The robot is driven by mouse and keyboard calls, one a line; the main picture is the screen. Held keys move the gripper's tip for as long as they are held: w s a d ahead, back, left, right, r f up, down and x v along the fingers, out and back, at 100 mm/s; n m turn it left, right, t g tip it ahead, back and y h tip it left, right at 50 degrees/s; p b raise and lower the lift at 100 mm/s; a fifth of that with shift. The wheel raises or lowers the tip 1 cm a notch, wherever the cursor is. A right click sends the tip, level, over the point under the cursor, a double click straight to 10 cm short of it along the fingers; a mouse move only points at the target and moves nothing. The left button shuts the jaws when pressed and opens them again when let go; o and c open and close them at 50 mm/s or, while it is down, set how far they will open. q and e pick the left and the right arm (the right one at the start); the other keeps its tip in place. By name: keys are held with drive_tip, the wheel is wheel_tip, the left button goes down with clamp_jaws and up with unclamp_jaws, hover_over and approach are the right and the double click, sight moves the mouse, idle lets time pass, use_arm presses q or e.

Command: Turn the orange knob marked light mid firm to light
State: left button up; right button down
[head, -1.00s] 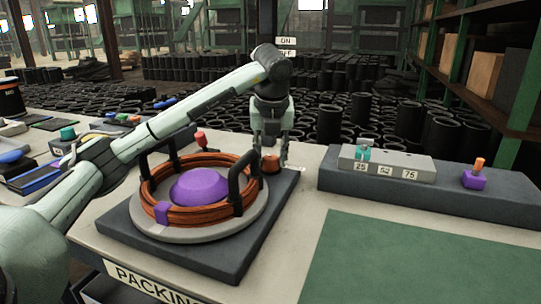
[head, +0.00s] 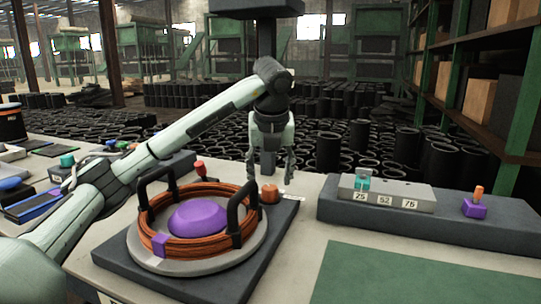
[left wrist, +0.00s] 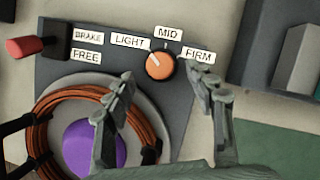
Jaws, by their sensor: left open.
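The orange knob (head: 269,193) stands on the dark base plate behind the coil. In the left wrist view the knob (left wrist: 160,66) has a white pointer line aimed up and left, toward the LIGHT label (left wrist: 129,41). The MID label (left wrist: 168,33) is above it and the FIRM label (left wrist: 199,56) to its right. My left gripper (head: 269,180) is open above the knob, its fingers apart on either side and holding nothing. In the wrist view its fingertips (left wrist: 160,83) show left and right of the knob. My right gripper is not in view.
An orange coil (head: 170,247) with black upright handles and a purple dome (head: 198,214) sits left of the knob. A red-handled lever (left wrist: 28,47) stands by the BRAKE and FREE labels. A grey control box (head: 400,192) is at right; a green mat (head: 430,280) lies clear in front.

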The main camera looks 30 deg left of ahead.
use_arm(q)
drive_tip(key=v, duration=0.8)
drive_tip(key=shift+r, duration=0.15)
